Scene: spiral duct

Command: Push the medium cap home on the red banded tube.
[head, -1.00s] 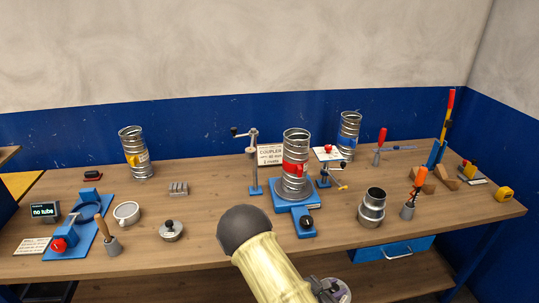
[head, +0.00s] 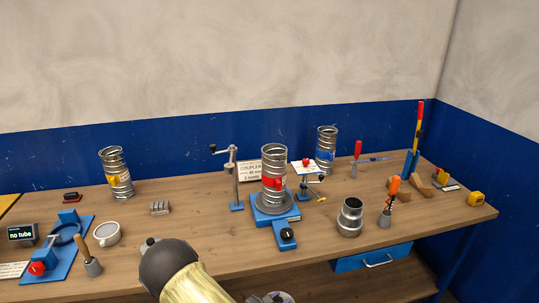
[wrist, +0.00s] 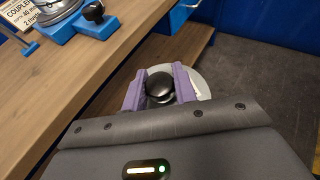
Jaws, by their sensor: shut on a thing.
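The red banded tube (head: 274,167) stands upright on a round base in a blue fixture (head: 262,216) near the middle of the bench. Its top looks open. My gripper (wrist: 161,90) is shut on the black knob of a grey round cap (wrist: 203,85), which shows beyond the purple jaws in the wrist view. The cap is off the bench, in front of its edge and well apart from the tube. Only a little of the cap shows at the bottom of the head view, partly hidden by my arm. I cannot tell its size for certain.
A yellow banded tube (head: 117,174) and a blue banded tube (head: 325,150) stand at the back. A crank post (head: 236,178) is left of the fixture. A steel reducer (head: 350,216) stands to the right. Another knobbed cap (head: 151,242) is partly behind my arm.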

